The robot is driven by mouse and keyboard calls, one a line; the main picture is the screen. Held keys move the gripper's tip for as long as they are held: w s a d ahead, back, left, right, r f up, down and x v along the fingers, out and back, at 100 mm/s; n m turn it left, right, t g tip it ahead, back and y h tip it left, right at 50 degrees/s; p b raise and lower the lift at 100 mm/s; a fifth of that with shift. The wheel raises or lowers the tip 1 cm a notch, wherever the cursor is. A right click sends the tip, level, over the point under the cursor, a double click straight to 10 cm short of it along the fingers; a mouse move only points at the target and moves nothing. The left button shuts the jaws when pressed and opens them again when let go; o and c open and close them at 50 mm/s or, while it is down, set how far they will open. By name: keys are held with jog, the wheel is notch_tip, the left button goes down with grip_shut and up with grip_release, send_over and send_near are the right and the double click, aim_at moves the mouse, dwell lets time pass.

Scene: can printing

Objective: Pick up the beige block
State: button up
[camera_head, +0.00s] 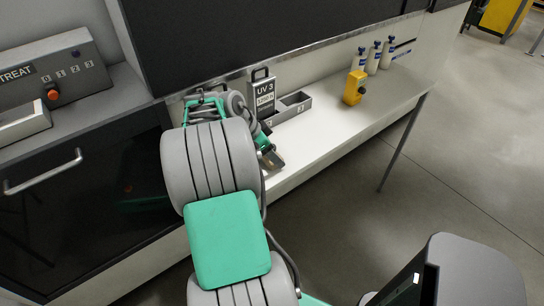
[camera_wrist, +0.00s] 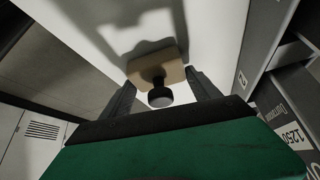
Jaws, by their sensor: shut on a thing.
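The beige block (camera_wrist: 172,56) shows in the wrist view as a small flat piece with a dark round knob (camera_wrist: 159,97) on it. My gripper (camera_wrist: 160,92) has one finger on each side of the block and knob, and is shut on it. Whether the block touches the white surface below cannot be told; dark shadows fall beside it. In the head view, my gripper (camera_head: 271,157) is over the front part of the white counter, partly hidden by my arm, with a small tan patch of the block at its tip.
The white counter (camera_head: 335,128) runs along the wall. On it stand a UV 3 box (camera_head: 263,94), a grey open tray (camera_head: 297,102), a yellow device (camera_head: 353,88) and several white bottles (camera_head: 373,60). A TREAT panel (camera_head: 60,75) is at left. Open floor lies right.

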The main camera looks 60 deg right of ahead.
jog(key=shift+r, duration=0.6)
jog(key=s+a+r+b, duration=0.1)
jog(key=s+a+r, duration=0.1)
jog(key=a+r, duration=1)
jog(key=shift+s+a, duration=0.15)
jog(key=shift+a, duration=0.8)
